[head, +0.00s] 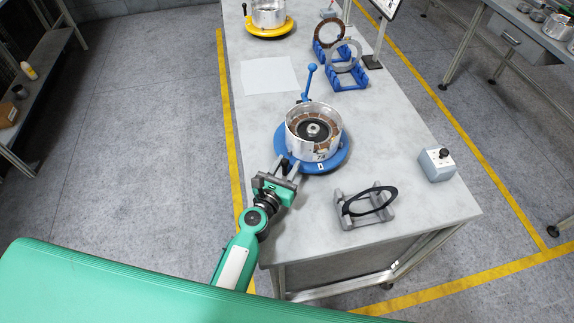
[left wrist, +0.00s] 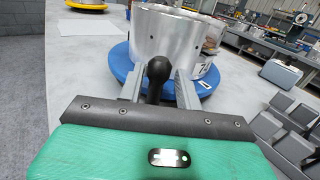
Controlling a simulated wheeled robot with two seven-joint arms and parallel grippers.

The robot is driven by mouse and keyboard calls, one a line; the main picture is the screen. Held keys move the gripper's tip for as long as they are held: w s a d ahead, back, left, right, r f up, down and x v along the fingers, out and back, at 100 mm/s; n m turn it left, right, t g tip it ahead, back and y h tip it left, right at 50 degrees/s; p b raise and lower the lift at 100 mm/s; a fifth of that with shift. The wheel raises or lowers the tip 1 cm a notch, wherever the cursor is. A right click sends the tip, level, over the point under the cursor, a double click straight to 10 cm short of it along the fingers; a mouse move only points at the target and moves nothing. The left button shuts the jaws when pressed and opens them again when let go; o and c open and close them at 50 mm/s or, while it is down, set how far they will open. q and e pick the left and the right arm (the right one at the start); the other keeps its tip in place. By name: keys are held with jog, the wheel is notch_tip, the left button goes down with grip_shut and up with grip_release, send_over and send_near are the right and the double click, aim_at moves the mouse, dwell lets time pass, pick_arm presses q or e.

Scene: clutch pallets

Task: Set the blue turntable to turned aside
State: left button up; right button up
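The blue turntable (head: 335,160) lies on the grey table and carries a silver metal drum (head: 300,140) with a brown ring and dark hub inside. A small white mark shows on its front rim. My left gripper (head: 288,165) is at the turntable's front left edge. In the left wrist view, a black knob (left wrist: 157,72) stands between the spread fingers of my left gripper (left wrist: 160,85), with gaps visible beside it. The turntable's blue rim (left wrist: 122,62) shows behind the fingers. The knob's lower end is hidden by the gripper body. My right gripper is not in view.
A grey stand with a black ring (head: 371,201) is right of my left gripper. A grey box with a black knob (head: 437,164) sits at the right edge. A blue lever (head: 309,82), blue ring stands (head: 345,78) and a yellow turntable (head: 270,30) are farther back.

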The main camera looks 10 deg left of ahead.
pick_arm(q)
jog(key=shift+s+a+f, duration=0.1)
jog(key=shift+s, duration=0.15)
jog(key=b+v, duration=0.3)
jog(key=v, duration=0.9)
jog(key=shift+b, duration=0.3)
jog(key=shift+s+a, duration=0.1)
jog(key=shift+s, duration=0.55)
